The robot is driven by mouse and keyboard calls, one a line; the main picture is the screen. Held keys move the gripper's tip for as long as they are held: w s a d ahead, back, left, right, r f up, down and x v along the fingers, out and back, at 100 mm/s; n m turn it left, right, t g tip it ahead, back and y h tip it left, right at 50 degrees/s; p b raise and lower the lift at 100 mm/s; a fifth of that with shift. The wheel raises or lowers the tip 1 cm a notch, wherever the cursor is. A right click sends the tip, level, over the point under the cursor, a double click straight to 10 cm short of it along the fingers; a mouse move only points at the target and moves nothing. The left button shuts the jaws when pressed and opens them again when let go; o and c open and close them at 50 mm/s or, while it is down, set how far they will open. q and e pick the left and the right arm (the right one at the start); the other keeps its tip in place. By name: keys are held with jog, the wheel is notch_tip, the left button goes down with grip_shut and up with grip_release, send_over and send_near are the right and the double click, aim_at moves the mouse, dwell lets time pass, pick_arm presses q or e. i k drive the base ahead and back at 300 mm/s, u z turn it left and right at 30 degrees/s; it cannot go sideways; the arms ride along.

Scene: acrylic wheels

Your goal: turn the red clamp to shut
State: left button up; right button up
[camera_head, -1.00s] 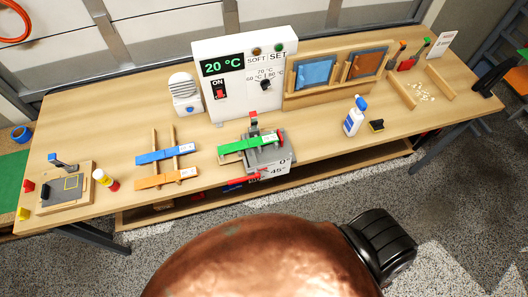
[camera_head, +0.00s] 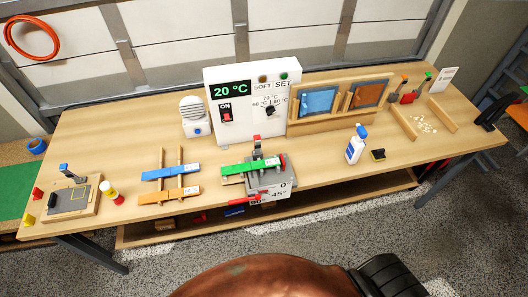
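A grey metal fixture (camera_head: 270,183) marked "0" and "45°" sits at the front middle of the workbench. A green strip (camera_head: 250,167) lies across its top. The red clamp seems to belong to this fixture: a red piece (camera_head: 257,141) stands up behind the green strip, and a red bar (camera_head: 240,200) sticks out low at the front left. The parts are small, and I cannot tell whether the clamp is open or shut. Neither of my grippers is in view.
A white heater panel (camera_head: 250,103) reading 20 °C stands behind the fixture. Blue (camera_head: 170,171) and orange (camera_head: 169,195) strips lie left of it. A glue bottle (camera_head: 355,145) and a black-yellow block (camera_head: 378,154) stand to the right. The front bench edge there is free.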

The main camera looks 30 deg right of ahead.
aim_at(256, 138)
jog(key=k, duration=0.3)
jog(key=z, duration=0.95)
jog(key=i, duration=0.6)
jog(key=u, duration=0.5)
